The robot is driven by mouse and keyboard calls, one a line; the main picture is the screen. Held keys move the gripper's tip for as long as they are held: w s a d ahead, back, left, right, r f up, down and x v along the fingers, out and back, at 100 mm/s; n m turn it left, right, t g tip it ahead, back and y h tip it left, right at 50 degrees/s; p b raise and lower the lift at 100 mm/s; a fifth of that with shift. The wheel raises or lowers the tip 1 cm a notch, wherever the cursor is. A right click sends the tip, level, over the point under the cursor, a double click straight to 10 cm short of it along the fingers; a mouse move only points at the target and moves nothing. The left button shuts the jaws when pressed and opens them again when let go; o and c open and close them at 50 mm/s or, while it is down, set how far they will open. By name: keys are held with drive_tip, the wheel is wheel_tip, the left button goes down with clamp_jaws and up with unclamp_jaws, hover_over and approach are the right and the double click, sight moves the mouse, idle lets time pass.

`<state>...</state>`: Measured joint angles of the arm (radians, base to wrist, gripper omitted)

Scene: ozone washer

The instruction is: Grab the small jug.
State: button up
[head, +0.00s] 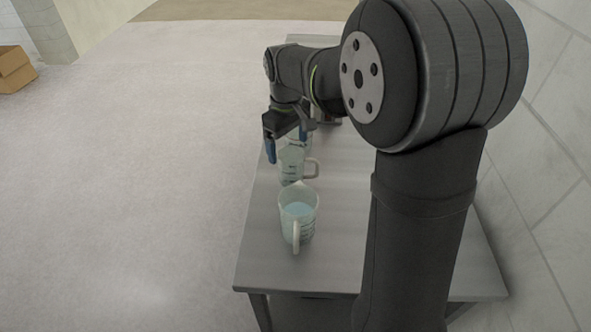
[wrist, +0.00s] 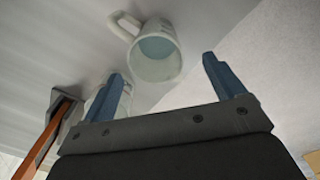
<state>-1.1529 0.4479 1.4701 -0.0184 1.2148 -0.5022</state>
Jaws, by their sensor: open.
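Clear measuring jugs stand in a row on the grey table. The middle jug (head: 291,165) looks smaller than the nearest and has its handle to the right; what seems to be this jug shows in the wrist view (wrist: 157,55), holding pale blue liquid. A farther jug (head: 303,143) is partly hidden behind my gripper; a jug behind the left finger in the wrist view (wrist: 97,103) is probably this one. My gripper (head: 287,149) is open, its blue fingers apart and empty. In the wrist view, my gripper (wrist: 163,66) has the middle jug beyond its fingertips.
The nearest, larger-looking jug (head: 297,215) holds pale blue liquid, its handle toward the camera. The narrow table (head: 262,262) has its left edge close to the jugs. A tiled wall (head: 545,130) runs along the right. A cardboard box (head: 14,70) sits on the floor far left.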

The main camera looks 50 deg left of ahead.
sight(291, 160)
drive_tip(key=shift+w+d+f, duration=0.1)
drive_tip(key=shift+w+f, duration=0.1)
drive_tip(key=shift+f, duration=1.45)
drive_tip(key=shift+w+f, duration=0.15)
drive_tip(key=shift+f, duration=1.45)
drive_tip(key=c, duration=1.1)
drive_tip(key=shift+r, duration=0.25)
